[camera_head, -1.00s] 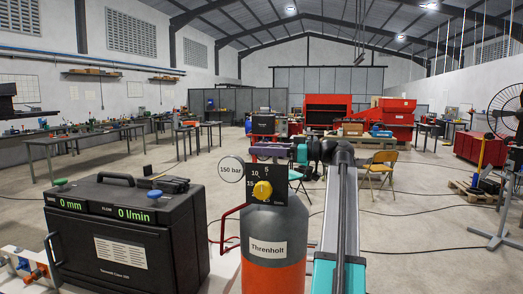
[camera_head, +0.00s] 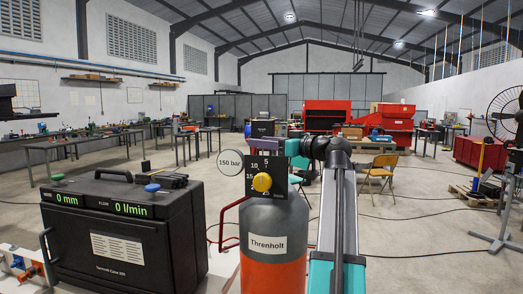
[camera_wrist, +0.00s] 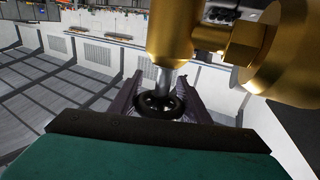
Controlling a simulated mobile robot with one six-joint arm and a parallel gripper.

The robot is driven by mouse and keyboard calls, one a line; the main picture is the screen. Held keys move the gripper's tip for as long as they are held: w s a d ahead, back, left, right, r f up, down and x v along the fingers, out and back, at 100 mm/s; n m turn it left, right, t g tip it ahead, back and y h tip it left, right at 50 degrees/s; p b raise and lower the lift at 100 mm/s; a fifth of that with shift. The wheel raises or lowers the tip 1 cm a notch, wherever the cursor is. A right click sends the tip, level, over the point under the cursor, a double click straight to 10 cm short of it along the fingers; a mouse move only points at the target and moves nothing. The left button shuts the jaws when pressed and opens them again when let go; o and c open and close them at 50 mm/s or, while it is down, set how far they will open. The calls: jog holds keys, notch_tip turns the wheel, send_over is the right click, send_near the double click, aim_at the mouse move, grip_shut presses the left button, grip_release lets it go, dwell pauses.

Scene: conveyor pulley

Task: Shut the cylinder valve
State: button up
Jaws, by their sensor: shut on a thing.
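The gas cylinder (camera_head: 275,231), grey above and orange below with a Threnholt label, stands upright in front of me. Its black panel with a yellow knob (camera_head: 262,182) and its round 150 bar gauge (camera_head: 230,162) face me. In the wrist view the brass valve body (camera_wrist: 178,35) has a bright stem that ends in a black handwheel (camera_wrist: 143,110). My gripper (camera_wrist: 160,92) has its two dark purple fingers on either side of the handwheel and is shut on it. In the head view the handwheel is hidden behind the panel and arm.
A black case (camera_head: 122,240) with green readouts, a blue knob and a green knob stands left of the cylinder. A yellow folding chair (camera_head: 380,178) and red cabinets (camera_head: 327,116) stand farther back.

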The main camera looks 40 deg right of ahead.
jog(key=shift+d+f+m+h+b, duration=0.1)
jog(key=shift+d+m+h+b, duration=0.15)
jog(key=shift+m+h, duration=0.65)
jog(key=shift+d+m+h+b, duration=0.2)
jog(key=shift+m+h, duration=0.3)
jog(key=shift+h, duration=0.8)
jog(key=shift+d+h, duration=0.1)
jog(key=shift+h, duration=0.2)
jog(key=o, duration=1)
jog(key=shift+o, duration=0.2)
jog(key=shift+r, duration=0.25)
